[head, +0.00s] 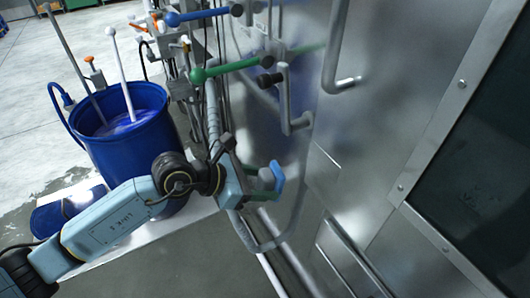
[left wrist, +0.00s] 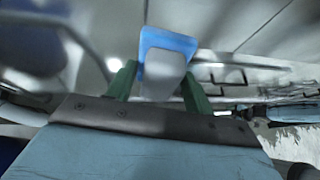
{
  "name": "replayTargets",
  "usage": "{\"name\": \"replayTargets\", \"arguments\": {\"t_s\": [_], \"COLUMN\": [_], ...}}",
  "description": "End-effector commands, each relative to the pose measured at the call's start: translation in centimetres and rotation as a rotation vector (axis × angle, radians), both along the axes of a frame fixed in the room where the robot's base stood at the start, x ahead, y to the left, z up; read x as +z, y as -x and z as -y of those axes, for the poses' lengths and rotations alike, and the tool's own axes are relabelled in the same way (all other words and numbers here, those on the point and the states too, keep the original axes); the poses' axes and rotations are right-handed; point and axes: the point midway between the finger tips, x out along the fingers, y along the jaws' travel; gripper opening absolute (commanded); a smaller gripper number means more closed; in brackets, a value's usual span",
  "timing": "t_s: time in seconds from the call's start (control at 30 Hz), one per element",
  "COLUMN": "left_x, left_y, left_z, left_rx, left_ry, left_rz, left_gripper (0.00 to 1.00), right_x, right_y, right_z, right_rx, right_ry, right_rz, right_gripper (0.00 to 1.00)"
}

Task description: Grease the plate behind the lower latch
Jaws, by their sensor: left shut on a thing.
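My left gripper (head: 262,180) is in the middle of the head view, in front of the steel machine wall. Its green fingers are shut on a small blue and grey piece (head: 277,176). In the left wrist view this piece (left wrist: 168,44) sticks out past the fingertips, with a blue edge around a flat grey face. A bent metal handle (head: 342,60) sits on the steel wall higher up, and another grey handle (head: 286,98) is left of it. I cannot tell which part is the lower latch or its plate. My right gripper is out of view.
A blue barrel (head: 125,150) of liquid stands at the left, with a white rod in it. Pipes and valves with green (head: 232,67) and blue levers rise above my gripper. A dark window (head: 480,165) is at the right. Open floor (head: 35,110) lies at the far left.

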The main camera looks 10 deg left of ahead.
Motion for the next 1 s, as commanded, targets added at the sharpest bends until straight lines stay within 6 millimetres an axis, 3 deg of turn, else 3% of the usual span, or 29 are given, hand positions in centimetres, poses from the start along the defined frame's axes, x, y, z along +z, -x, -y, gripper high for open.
{"name": "replayTargets", "arguments": {"t_s": [0.03, 0.23, 1.0], "left_x": [1.7, 3.7, 3.8], "left_y": [-0.1, -0.9, -4.5], "left_z": [0.4, 0.8, 5.5], "left_rx": [0.050, 0.150, 0.160], "left_ry": [0.045, 0.116, 0.121], "left_rz": [0.020, 0.070, 0.077], "left_gripper": [0.34, 0.34, 0.34], "right_x": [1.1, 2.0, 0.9], "right_y": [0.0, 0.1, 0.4], "right_z": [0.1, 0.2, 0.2], "right_rx": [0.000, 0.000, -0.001], "right_ry": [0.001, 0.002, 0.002], "right_rz": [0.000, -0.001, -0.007], "right_gripper": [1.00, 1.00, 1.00]}}
